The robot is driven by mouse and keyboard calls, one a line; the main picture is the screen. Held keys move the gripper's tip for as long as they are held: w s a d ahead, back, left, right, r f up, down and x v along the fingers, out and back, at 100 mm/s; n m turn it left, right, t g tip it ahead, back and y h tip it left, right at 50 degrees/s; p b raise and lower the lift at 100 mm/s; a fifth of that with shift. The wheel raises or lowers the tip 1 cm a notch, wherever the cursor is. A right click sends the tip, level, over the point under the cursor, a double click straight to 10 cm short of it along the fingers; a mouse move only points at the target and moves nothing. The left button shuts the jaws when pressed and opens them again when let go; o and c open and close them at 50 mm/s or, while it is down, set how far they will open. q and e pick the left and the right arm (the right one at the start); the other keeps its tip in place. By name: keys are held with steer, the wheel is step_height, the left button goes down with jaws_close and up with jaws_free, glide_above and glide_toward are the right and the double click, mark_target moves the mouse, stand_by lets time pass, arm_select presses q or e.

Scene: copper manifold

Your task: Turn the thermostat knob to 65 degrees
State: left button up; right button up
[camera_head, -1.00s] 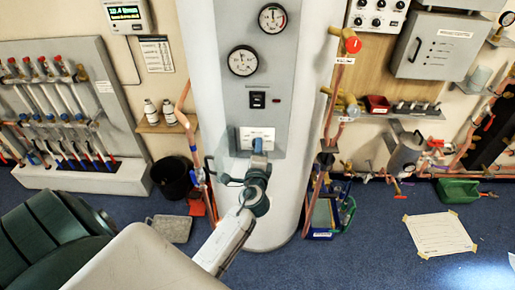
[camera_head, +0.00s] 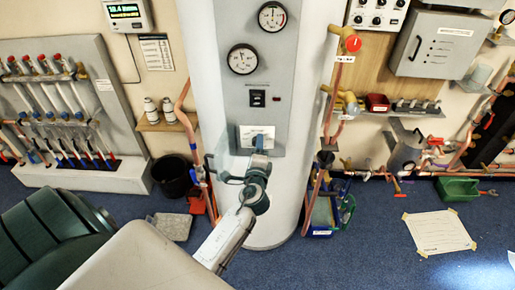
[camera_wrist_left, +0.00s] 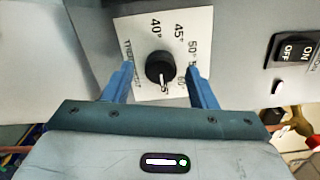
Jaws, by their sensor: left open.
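The thermostat's white dial plate (camera_head: 246,131) is on the grey panel of the tall white tank, partly covered by my left gripper (camera_head: 258,146) in the head view. In the left wrist view, the black round knob (camera_wrist_left: 160,67) sits in the middle of the dial plate (camera_wrist_left: 139,22). The white mark on the knob points down in the picture, at a partly hidden label that seems to end in 5. My left gripper (camera_wrist_left: 159,69) is open, with one blue finger on each side of the knob and visible gaps between. My right gripper is not in view.
A black ON/OFF switch (camera_wrist_left: 294,48) is to the right of the dial in the left wrist view. Two round gauges (camera_head: 243,59) are higher on the tank. Copper pipes (camera_head: 318,190) run beside the tank. A black bucket (camera_head: 174,176) stands on the floor to its left.

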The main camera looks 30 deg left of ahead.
arm_select(q)
steer(key=b+v, duration=0.3)
steer(key=v, duration=0.7)
steer(key=shift+s+d+b, duration=0.3)
steer(key=shift+f, duration=0.1)
